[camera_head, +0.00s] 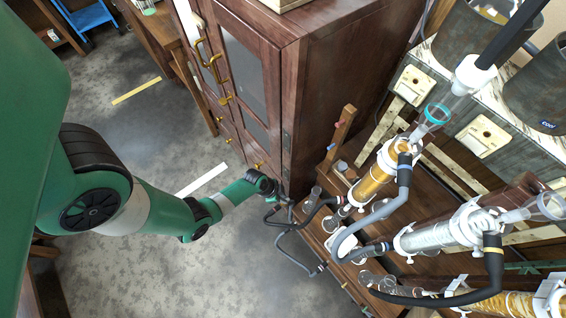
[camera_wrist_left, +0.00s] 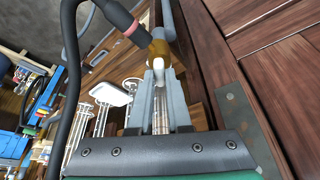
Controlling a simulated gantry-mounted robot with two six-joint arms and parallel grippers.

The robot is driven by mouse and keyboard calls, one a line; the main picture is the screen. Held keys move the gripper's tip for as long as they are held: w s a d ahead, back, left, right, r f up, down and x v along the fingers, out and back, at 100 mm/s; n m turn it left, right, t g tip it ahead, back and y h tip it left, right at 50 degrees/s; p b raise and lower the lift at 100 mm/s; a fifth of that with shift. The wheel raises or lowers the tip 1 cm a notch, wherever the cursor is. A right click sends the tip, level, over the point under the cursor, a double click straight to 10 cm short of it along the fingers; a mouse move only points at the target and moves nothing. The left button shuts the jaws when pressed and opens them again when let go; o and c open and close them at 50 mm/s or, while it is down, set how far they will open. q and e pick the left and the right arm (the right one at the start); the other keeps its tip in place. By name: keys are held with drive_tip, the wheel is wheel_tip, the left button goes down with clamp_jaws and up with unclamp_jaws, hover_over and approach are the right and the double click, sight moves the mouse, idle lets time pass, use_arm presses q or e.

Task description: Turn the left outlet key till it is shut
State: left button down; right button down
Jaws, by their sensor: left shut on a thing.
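My left gripper (camera_head: 286,199) reaches in from the left to the hose junction at the near end of the wooden bench, beside the cabinet. In the left wrist view its two grey fingers (camera_wrist_left: 158,78) are shut on a small pale key (camera_wrist_left: 158,64). The key sits against an amber-brown fitting (camera_wrist_left: 160,48), from which a dark hose (camera_wrist_left: 118,16) with a pink band runs off. The key's exact turn angle cannot be told. In the head view the key is hidden by the gripper and hoses. My right gripper is not in view.
A dark wooden cabinet (camera_head: 305,70) stands close beside the gripper. Glass condensers, one amber (camera_head: 375,180) and one silvery (camera_head: 435,235), with looping hoses (camera_head: 300,250), fill the right. The grey floor (camera_head: 180,270) is open at lower left.

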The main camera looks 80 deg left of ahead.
use_arm(q)
drive_tip(key=m+h, duration=0.1)
drive_tip(key=m, duration=0.2)
drive_tip(key=shift+a+r+p, duration=0.15)
drive_tip(key=shift+p, duration=0.25)
drive_tip(key=shift+m+g+h+p, duration=0.3)
drive_tip(key=shift+m+p, duration=0.1)
drive_tip(key=shift+m, duration=0.4)
drive_tip(key=shift+w+a+m+g+h, duration=0.1)
drive_tip(key=shift+m+g+h, duration=0.2)
drive_tip(key=shift+m, duration=0.7)
drive_tip(key=shift+w+a+f+m+g+h, duration=0.1)
drive_tip(key=shift+f+m+g+h, duration=0.05)
drive_tip(key=shift+m, duration=0.45)
drive_tip(key=shift+f+m+g+h, duration=0.1)
drive_tip(key=shift+m+g+h, duration=0.05)
drive_tip(key=shift+m, duration=0.45)
drive_tip(key=shift+m+g+h, duration=0.3)
drive_tip(key=shift+m+g, duration=0.2)
drive_tip(key=shift+m, duration=0.8)
drive_tip(key=shift+r+b, duration=0.1)
drive_tip(key=shift+b, duration=0.2)
drive_tip(key=c, duration=0.9)
unclamp_jaws()
drive_tip(key=shift+o, duration=0.2)
